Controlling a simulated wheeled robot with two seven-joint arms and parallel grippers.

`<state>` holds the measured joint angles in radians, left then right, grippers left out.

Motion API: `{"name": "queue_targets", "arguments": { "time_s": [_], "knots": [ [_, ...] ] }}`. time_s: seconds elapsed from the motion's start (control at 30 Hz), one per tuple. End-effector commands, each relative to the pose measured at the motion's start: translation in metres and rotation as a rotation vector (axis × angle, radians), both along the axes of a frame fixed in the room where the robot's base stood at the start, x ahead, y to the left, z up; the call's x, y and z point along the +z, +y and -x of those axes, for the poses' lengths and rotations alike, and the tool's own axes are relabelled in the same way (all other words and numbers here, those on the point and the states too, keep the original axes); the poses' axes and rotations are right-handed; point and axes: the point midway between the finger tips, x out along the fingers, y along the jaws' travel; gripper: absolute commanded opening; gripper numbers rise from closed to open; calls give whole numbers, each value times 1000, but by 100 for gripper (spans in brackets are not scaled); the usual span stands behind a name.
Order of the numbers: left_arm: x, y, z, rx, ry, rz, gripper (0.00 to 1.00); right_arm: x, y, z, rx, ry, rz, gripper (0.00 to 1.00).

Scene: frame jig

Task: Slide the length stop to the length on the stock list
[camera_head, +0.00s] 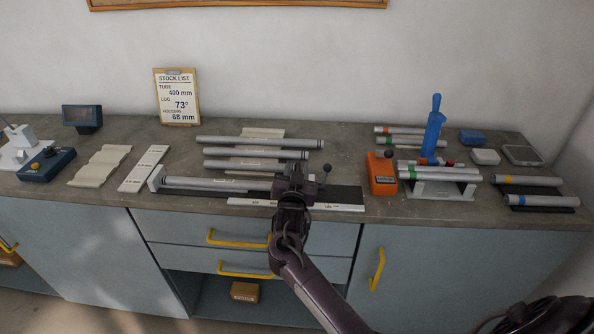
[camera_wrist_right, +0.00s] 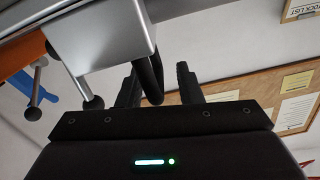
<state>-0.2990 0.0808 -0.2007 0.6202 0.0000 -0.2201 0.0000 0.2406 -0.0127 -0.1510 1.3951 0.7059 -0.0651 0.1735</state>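The stock list (camera_head: 177,97) leans on the wall and reads tube 400 mm, lug 73°, housing 68 mm. The jig has a dark rail (camera_head: 345,194), a white scale strip (camera_head: 245,202) and a tube (camera_head: 215,184) lying along it. My right gripper (camera_head: 292,182) is over the jig and hides most of the length stop there. The wrist view shows the stop as a grey block (camera_wrist_right: 105,28) with a black upright handle (camera_wrist_right: 152,78). The open fingers (camera_wrist_right: 158,88) stand either side of the handle, with a gap on the right. My left gripper is not in view.
A black-knobbed lever (camera_head: 327,168) stands just right of my gripper. An orange device (camera_head: 382,174) stands further right, near a blue upright tool (camera_head: 433,128). Loose tubes (camera_head: 260,142) lie behind the jig. The counter's front edge is close.

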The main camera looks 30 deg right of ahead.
Motion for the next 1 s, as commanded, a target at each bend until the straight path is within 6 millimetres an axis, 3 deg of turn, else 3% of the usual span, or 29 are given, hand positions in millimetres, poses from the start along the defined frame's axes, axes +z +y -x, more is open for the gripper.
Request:
{"name": "queue_targets", "arguments": {
  "time_s": [0.23, 0.63, 1.0],
  "knots": [
    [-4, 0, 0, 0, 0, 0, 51, -2, 6, 10, 1, -1, -1, 32],
    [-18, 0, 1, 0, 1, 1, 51, -2, 39, 61, 1, 0, -1, 32],
    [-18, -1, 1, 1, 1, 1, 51, 0, 42, 66, 1, 0, 0, 32]
  ]
}}
